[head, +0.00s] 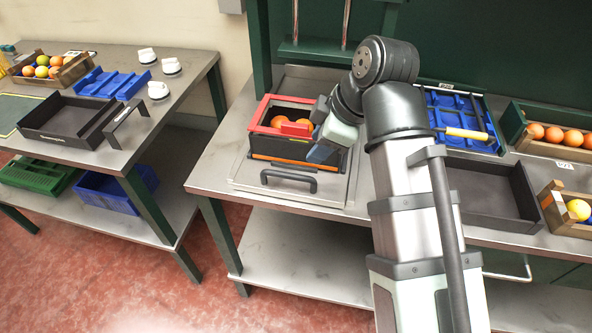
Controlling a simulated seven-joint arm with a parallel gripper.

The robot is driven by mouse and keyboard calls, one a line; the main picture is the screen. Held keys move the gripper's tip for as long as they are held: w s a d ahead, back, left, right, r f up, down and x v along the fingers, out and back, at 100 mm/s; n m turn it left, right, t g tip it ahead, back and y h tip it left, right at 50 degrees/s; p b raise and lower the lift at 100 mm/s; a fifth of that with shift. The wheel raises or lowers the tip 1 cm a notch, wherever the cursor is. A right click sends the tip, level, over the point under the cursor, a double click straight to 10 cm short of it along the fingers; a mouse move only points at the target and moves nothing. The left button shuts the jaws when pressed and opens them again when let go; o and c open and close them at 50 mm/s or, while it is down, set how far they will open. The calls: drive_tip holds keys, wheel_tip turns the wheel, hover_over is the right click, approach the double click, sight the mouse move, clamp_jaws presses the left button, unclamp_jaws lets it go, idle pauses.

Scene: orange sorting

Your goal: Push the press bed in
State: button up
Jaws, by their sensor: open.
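The press bed (247,177) looks like a flat metal plate on the bench, with a black handle (290,183) at its front edge. A black crate (280,150) with a red rim and an orange stripe stands on it, holding oranges (280,121). My gripper (318,153) is open at the crate's front right corner, behind and to the right of the handle. I cannot tell whether it touches the crate. My arm hides part of the bed's right side.
A green frame (262,45) stands behind the bed. To the right are a blue tray (455,105), an empty dark tray (490,195) and wooden crates of fruit (548,150). A separate table (150,125) on the left holds trays and cups. A floor gap lies between the tables.

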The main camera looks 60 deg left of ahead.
sight(293, 175)
drive_tip(key=shift+x, duration=6.8)
drive_tip(key=shift+w, duration=0.1)
clamp_jaws()
drive_tip(key=shift+r, duration=0.1)
